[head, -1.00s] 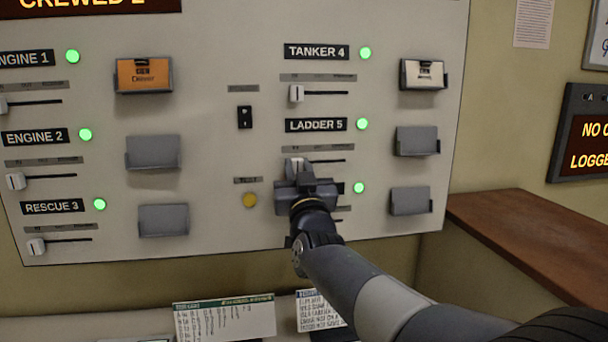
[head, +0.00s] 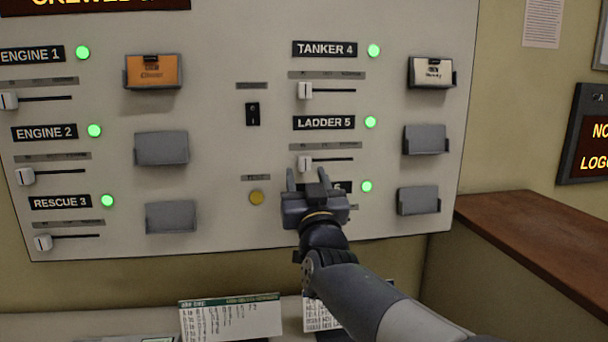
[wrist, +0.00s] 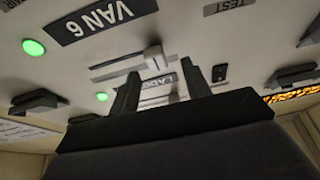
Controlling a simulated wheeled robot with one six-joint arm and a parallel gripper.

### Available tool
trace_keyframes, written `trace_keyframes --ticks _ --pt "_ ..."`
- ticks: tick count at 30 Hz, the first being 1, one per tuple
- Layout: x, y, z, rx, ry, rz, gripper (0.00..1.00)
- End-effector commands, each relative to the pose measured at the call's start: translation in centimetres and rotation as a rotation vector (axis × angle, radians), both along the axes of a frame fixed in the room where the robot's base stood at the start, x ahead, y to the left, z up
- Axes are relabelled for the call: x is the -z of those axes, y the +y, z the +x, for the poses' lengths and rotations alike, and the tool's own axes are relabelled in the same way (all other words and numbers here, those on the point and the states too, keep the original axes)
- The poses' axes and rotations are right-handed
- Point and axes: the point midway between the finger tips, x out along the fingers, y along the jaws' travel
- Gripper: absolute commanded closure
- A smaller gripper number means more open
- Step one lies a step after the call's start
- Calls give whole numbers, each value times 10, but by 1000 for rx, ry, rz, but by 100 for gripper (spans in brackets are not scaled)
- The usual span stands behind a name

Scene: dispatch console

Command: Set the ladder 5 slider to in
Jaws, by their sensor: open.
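The ladder 5 slider (head: 304,163) is a small pale knob at the left end of its dark horizontal slot, under the LADDER 5 label (head: 323,123). In the wrist view the panel appears upside down, and the slider knob (wrist: 154,58) stands just beyond the fingertips, roughly between them. My gripper (head: 308,176) is open and empty just below the knob, in front of the panel. Its two fingers (wrist: 161,75) point towards the panel. I cannot tell whether either finger touches the knob. The gripper hides most of the row below.
A green light (head: 370,122) is lit beside LADDER 5. The tanker 4 slider (head: 305,90) is above, and a yellow button (head: 257,197) and black switch (head: 253,114) are to the left. Grey card holders (head: 425,140) stick out at right. A brown ledge (head: 540,235) is at far right.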

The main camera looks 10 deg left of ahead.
Motion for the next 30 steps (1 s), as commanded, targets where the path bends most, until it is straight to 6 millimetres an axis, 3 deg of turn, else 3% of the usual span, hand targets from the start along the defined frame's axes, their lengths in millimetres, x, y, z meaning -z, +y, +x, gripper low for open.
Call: trace_keyframes --ticks 6,12,25,30 --pt "18 -10 -38 -3 -1 0 55" --pt "26 -16 -58 -2 -1 0 55" --pt "27 -17 -63 -2 0 -1 55" --pt "23 -15 -55 -1 1 -2 55"
